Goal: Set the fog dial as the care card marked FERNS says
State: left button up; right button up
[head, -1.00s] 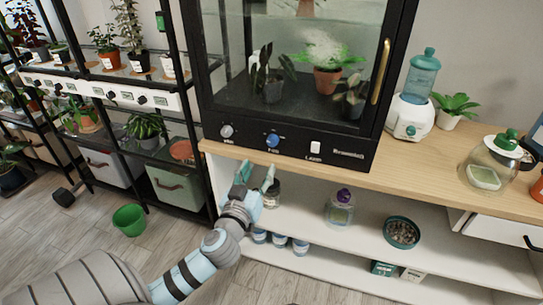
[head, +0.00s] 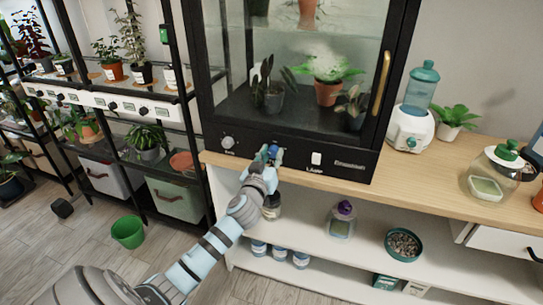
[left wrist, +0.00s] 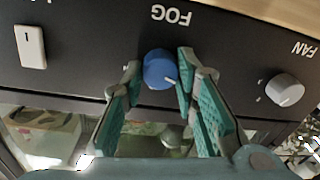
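The blue FOG dial (head: 270,151) is on the black panel below the glass case, between the pale FAN dial (head: 228,142) and the white lamp switch (head: 316,158). In the left wrist view the lettering is upside down, and the blue dial (left wrist: 159,70) has a white mark toward its lower right. My left gripper (head: 268,155) is at the dial; in the wrist view its teal fingers (left wrist: 159,72) stand on either side of it, open, with a small gap at the left finger. Contact at the right finger is unclear. No card marked FERNS is readable. My right gripper is out of view.
The glass case (head: 290,110) holds several potted plants and stands on a wooden counter (head: 440,190). A humidifier with a teal tank (head: 411,125) stands right of it. A black plant rack (head: 175,90) with small labels too small to read is at left.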

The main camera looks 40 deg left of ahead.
pick_arm(q)
grip_shut()
